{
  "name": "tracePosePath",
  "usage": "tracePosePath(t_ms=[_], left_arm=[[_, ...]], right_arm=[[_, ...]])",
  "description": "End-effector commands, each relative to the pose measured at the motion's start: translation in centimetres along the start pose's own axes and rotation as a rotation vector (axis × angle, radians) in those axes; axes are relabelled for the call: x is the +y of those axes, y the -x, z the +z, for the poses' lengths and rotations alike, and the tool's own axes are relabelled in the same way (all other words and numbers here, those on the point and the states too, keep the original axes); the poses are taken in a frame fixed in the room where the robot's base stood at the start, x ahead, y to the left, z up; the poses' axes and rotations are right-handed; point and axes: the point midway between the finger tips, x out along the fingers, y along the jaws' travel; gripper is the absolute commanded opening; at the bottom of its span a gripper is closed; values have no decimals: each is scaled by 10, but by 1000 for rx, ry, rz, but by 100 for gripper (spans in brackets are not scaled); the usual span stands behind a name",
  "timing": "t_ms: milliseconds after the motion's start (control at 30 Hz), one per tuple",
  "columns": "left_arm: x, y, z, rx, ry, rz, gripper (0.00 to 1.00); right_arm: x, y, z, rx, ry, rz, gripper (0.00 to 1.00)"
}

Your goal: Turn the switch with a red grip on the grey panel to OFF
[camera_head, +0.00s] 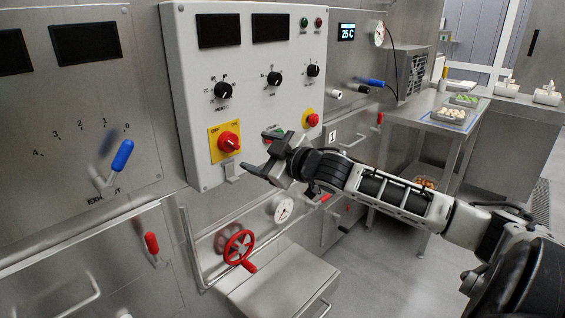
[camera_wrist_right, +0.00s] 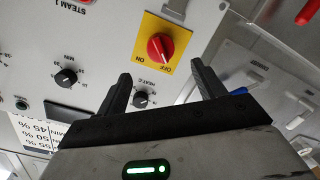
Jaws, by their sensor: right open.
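The switch with a red grip (camera_head: 228,142) sits on a yellow plate (camera_head: 214,155) at the lower left of the grey panel (camera_head: 190,90). The plate reads OFF at upper left and ON at upper right. In the right wrist view the red grip (camera_wrist_right: 160,46) shows beyond the gap between the open fingers (camera_wrist_right: 161,72). My left gripper is not in view.
Black knobs (camera_head: 223,90) sit above the switch. A blue lever (camera_head: 122,155) is at left. A red valve wheel (camera_head: 239,247) and a steel box (camera_head: 275,285) are below.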

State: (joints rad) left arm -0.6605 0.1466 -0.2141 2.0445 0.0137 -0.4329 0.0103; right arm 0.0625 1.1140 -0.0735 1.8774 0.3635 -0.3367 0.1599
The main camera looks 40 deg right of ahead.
Motion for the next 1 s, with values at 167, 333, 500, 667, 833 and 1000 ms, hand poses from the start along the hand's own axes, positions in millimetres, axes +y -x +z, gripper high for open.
tracePosePath(t_ms=[167, 333, 500, 667, 833, 1000], left_arm=[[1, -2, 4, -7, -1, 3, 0], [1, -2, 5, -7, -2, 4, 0], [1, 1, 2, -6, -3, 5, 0], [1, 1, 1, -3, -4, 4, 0], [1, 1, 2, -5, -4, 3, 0], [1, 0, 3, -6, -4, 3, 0]], right_arm=[[-2, 22, 2, -4, 1, -4, 69], [-2, 41, 1, -3, 3, -5, 69], [-2, 56, 0, 0, 0, -4, 69], [-1, 65, -1, 0, 1, -3, 69], [0, 68, -1, 1, 2, -1, 69], [0, 68, -1, 1, 2, -1, 69]])
